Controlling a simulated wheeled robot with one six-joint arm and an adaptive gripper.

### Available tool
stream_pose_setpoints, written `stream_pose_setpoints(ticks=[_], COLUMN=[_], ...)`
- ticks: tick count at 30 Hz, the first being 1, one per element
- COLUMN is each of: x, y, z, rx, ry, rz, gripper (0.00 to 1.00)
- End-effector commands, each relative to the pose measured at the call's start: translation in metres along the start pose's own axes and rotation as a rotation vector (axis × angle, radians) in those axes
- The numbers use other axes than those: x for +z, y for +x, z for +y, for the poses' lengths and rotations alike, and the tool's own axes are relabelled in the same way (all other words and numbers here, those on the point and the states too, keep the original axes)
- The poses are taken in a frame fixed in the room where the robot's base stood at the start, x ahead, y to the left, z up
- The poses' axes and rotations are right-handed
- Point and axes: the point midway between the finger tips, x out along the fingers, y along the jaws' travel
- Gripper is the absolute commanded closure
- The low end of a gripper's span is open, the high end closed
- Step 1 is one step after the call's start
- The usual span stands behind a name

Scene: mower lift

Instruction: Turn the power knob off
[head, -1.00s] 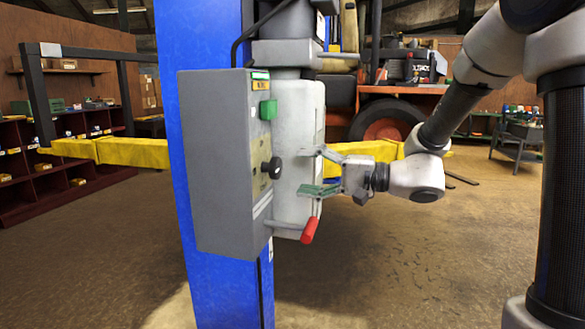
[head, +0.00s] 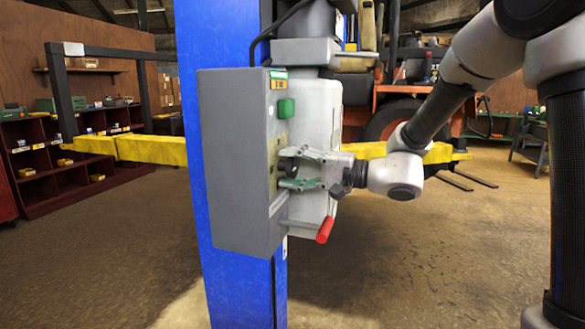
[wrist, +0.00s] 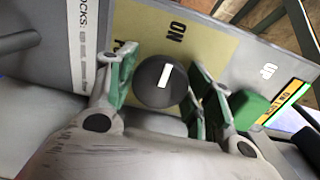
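The power knob (wrist: 158,84) is black and round with a white mark, on a yellow plate with the word ON above it. In the head view the knob (head: 290,167) is partly hidden by my gripper. The knob belongs to a grey control box (head: 232,160) on a blue lift post (head: 219,35). My gripper (wrist: 160,88) has its green-padded fingers on either side of the knob. In the wrist view a gap shows between each finger and the knob. It also shows in the head view (head: 288,168), fingers apart at the box face.
A green button (wrist: 249,106) marked UP sits beside the knob plate. A lever with a red handle (head: 325,230) sticks out below my gripper. Yellow lift arms (head: 150,149) extend from the post. The floor at the front right is clear.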

Motion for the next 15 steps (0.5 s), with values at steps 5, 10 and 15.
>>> stream_pose_setpoints(ticks=[5,10,15], x=[0.0000,0.0001,0.0001], y=[-0.0002,-0.0003,-0.0003], z=[0.0001,0.0002,0.0003], rx=[0.000,0.001,0.001], ry=[0.000,0.007,0.049], rz=[0.000,0.000,0.000], gripper=[0.78,0.78,0.78])
